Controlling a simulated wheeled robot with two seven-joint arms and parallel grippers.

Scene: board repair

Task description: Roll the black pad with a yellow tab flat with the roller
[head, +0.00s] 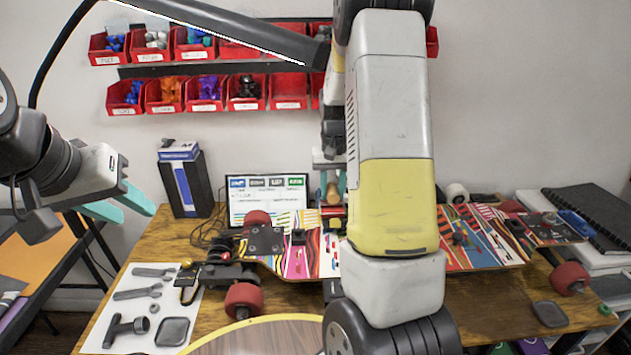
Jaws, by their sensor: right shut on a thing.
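My right gripper (331,184) is behind my right arm's large links, above the skateboard deck (290,262). It is shut on the roller (333,194), whose wooden handle shows between its teal fingers.
A white sheet (112,300) with wrenches and a grey pad (173,332) lies front left. A red wheel (244,300) sticks out in front of the deck. A tablet (268,195) and a dark box (185,185) stand behind. Red bins (205,105) hang on the wall.

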